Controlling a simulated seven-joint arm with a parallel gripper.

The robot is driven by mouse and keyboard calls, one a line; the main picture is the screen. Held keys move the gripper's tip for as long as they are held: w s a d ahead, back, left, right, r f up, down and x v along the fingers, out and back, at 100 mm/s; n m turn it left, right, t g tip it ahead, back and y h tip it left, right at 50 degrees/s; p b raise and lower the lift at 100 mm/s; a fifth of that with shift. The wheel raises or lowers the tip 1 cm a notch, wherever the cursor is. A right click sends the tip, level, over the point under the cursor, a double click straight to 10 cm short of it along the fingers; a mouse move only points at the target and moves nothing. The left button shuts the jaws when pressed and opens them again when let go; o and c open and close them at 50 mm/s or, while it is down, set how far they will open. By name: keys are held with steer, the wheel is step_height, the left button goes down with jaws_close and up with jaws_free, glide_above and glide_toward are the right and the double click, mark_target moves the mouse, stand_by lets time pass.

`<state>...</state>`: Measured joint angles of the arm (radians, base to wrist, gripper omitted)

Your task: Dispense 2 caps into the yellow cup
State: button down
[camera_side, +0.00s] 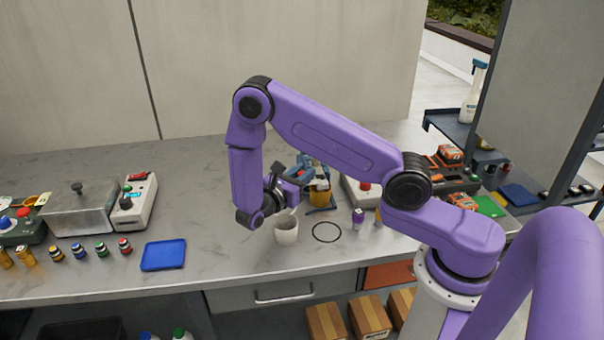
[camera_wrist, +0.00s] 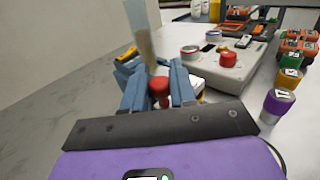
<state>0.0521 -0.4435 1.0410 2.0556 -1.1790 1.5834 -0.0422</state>
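In the side view a yellow cup-like container (camera_side: 319,197) stands in a blue stand (camera_side: 307,172) behind my gripper, partly hidden; whether it is the yellow cup is unclear. My gripper (camera_side: 298,180) is low over the bench beside it. In the wrist view my gripper (camera_wrist: 160,92) has two blue fingers standing apart, with a round red knob or cap (camera_wrist: 160,84) between them. I cannot tell whether the fingers touch it. A pale, translucent upright piece (camera_wrist: 143,38) shows just beyond. No loose caps can be made out.
A pale grey cup (camera_side: 286,232) stands in front of my gripper, near a black ring (camera_side: 327,232) on the bench. A purple pot (camera_side: 358,217) stands to the right. A blue tray (camera_side: 163,255) and several small jars lie left. A pale box (camera_wrist: 215,62) has red buttons.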

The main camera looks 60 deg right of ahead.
steer(key=w+d, duration=0.4)
steer(key=shift+w+d+r, duration=0.2)
steer(key=shift+w+d, duration=0.1)
steer(key=shift+w, duration=0.05)
steer(key=c, duration=1)
jaws_free()
steer(key=shift+a+f, duration=0.1)
steer(key=a, duration=1.7)
steer(key=shift+a, duration=0.1)
